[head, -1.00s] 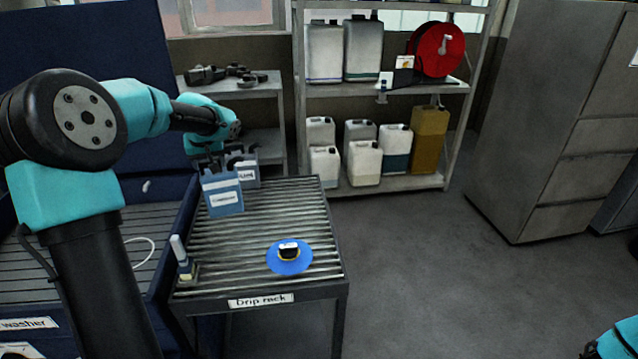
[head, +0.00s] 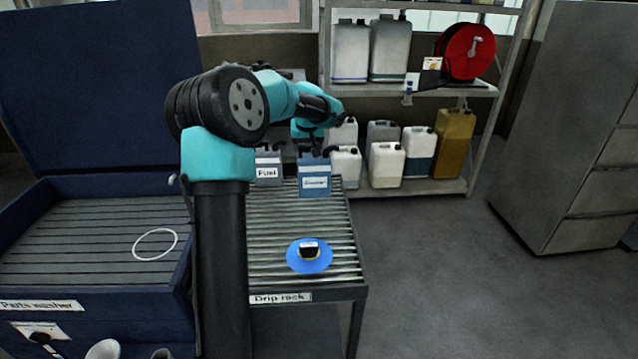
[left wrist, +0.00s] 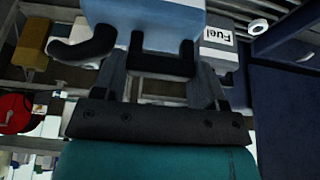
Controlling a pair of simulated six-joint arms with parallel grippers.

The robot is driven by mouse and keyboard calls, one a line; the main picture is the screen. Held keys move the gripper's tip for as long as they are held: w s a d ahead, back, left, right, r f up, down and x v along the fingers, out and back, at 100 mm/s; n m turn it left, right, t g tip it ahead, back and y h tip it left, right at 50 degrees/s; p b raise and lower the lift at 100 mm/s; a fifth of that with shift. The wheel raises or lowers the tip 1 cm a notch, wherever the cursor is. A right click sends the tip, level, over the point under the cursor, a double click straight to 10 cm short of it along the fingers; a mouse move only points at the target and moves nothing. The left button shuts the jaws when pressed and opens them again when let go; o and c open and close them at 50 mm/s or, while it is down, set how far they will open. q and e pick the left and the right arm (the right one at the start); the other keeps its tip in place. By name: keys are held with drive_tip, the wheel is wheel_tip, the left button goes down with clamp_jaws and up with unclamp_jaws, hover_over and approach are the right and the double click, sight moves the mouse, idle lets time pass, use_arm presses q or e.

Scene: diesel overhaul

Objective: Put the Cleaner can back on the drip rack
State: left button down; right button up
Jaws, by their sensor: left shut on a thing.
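The Cleaner can (head: 314,184) is a blue can with a pale label, upright at the far part of the drip rack. My left gripper (head: 314,154) is shut on its handle from above; the left wrist view shows the dark handle (left wrist: 163,63) between the fingers. The can's blue body (left wrist: 150,18) also shows there. I cannot tell whether its base touches the slats. The drip rack (head: 300,222) is a slatted metal table, partly hidden by my left arm. My right gripper is out of view.
A grey-blue Fuel can (head: 268,173) stands just left of the Cleaner can. A blue disc (head: 309,262) with a black and yellow item lies near the rack's front. The parts washer (head: 90,235) adjoins at left. Shelves of jugs (head: 386,165) stand behind. The rack's middle looks clear.

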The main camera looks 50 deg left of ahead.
use_arm(q)
drive_tip(key=shift+a, duration=0.1)
drive_tip(key=w+a+f, duration=0.1)
drive_tip(key=w+a, duration=0.9)
drive_tip(key=a, duration=0.2)
drive_tip(key=shift+w+f, duration=0.15)
idle(0.7)
idle(0.4)
drive_tip(key=shift+f, duration=1.85)
drive_tip(key=shift+c, duration=0.8)
unclamp_jaws()
drive_tip(key=shift+f, duration=0.15)
